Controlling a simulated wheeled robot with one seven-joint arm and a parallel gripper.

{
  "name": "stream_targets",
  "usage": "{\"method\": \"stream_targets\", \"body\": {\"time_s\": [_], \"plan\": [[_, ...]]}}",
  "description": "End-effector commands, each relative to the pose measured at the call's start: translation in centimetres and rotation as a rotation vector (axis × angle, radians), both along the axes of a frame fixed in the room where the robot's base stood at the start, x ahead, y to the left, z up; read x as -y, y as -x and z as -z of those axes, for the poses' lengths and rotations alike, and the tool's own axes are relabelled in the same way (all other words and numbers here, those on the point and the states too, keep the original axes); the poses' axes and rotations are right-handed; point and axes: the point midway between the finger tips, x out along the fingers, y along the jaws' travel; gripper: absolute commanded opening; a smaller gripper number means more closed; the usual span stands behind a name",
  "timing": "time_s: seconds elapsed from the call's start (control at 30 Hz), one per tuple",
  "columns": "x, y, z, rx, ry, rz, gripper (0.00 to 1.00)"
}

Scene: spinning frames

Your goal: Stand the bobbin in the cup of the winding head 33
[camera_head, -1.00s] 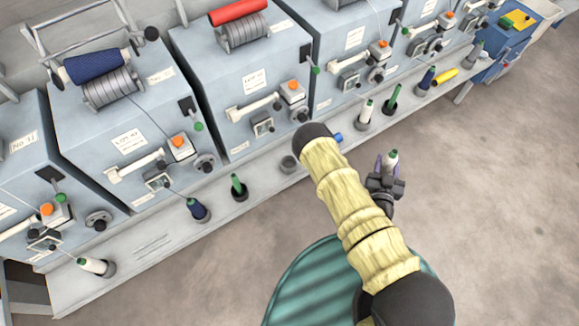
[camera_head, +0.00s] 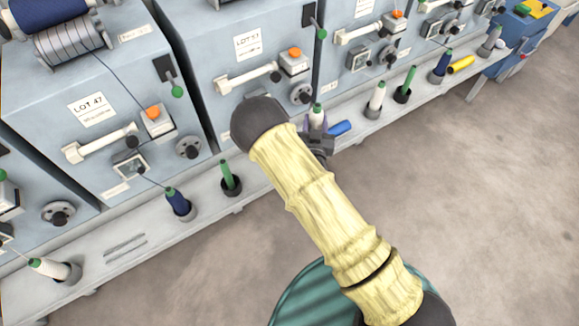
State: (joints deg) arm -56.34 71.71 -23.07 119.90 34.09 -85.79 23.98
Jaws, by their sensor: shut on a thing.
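The bobbin is about upright, at the shelf (camera_head: 215,215) in front of the winding heads, just right of my arm's dark elbow. I cannot tell whether its base is above the shelf or touching it. No empty cup shows now; my arm covers that stretch of shelf.
A blue bobbin (camera_head: 340,128) lies on the shelf right beside my gripper. Cups nearby hold a green bobbin (camera_head: 227,175), a blue one (camera_head: 178,201) and a white one (camera_head: 376,97). A yellow bobbin (camera_head: 461,65) lies farther right. The floor (camera_head: 470,200) is clear.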

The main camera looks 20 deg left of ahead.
Motion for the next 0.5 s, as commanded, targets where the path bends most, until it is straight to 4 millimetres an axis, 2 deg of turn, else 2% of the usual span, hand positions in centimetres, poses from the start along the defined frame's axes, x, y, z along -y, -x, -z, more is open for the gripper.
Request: {"method": "stream_targets", "body": {"time_s": [0.03,0.2,0.33,0.5], "plan": [[-1.8,0.1,1.1,0.004,-0.007,-0.021,0.14],[-6.1,0.8,1.2,-0.001,0.001,-0.075,0.14],[-7.6,1.1,0.9,-0.003,0.006,-0.094,0.14],[-7.8,1.1,0.6,-0.004,0.008,-0.097,0.14]]}}
